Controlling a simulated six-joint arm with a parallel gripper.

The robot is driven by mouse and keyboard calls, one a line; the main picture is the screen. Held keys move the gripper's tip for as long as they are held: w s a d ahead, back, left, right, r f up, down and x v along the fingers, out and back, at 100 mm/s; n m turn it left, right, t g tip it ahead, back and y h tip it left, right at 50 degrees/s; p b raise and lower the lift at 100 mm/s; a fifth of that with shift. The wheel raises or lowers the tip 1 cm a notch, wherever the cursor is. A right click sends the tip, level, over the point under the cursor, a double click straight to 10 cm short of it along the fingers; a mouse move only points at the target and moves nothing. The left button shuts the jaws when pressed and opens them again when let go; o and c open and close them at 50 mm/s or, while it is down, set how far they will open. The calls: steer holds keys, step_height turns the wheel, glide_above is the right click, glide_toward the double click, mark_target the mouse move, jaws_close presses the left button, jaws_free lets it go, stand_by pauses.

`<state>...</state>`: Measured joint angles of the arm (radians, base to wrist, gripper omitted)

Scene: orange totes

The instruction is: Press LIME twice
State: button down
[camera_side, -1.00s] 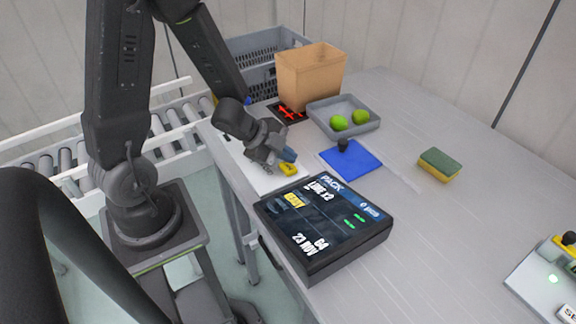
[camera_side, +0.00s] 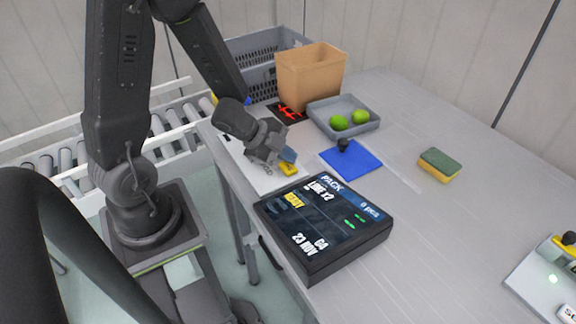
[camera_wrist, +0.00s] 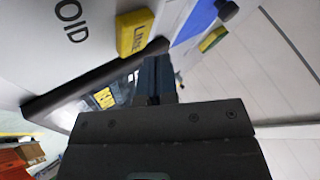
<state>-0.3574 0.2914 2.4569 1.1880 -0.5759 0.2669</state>
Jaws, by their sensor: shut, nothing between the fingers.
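The yellow LIME key (camera_side: 288,170) sits on the pale panel (camera_side: 268,185) at the bench's left edge. In the wrist view the yellow key (camera_wrist: 134,33) reads LIME, and black letters ending in OID show beside it. My gripper (camera_side: 288,155) is shut and empty, its bluish fingertips just above or at the key in the side view; I cannot tell whether they touch. In the wrist view the fingers (camera_wrist: 157,72) lie just below the key. The dark display (camera_side: 330,215) reads PACK, LIME X2, READY and 0 pcs.
A grey tray (camera_side: 367,127) holds two limes. A cardboard box (camera_side: 310,75) stands behind, near a grey crate (camera_side: 262,50). A blue mat (camera_side: 362,163) carries a dark knob (camera_side: 343,145). A sponge (camera_side: 440,165) lies right. The bench's right side is mostly clear.

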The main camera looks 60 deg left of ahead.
mark_target(287, 168)
steer(key=shift+f, duration=0.1)
stand_by(0.7)
steer(key=shift+f, duration=0.35)
steer(key=shift+f, duration=0.5)
stand_by(0.6)
steer(key=shift+r, duration=0.95)
steer(key=shift+r, duration=2.5)
stand_by(0.8)
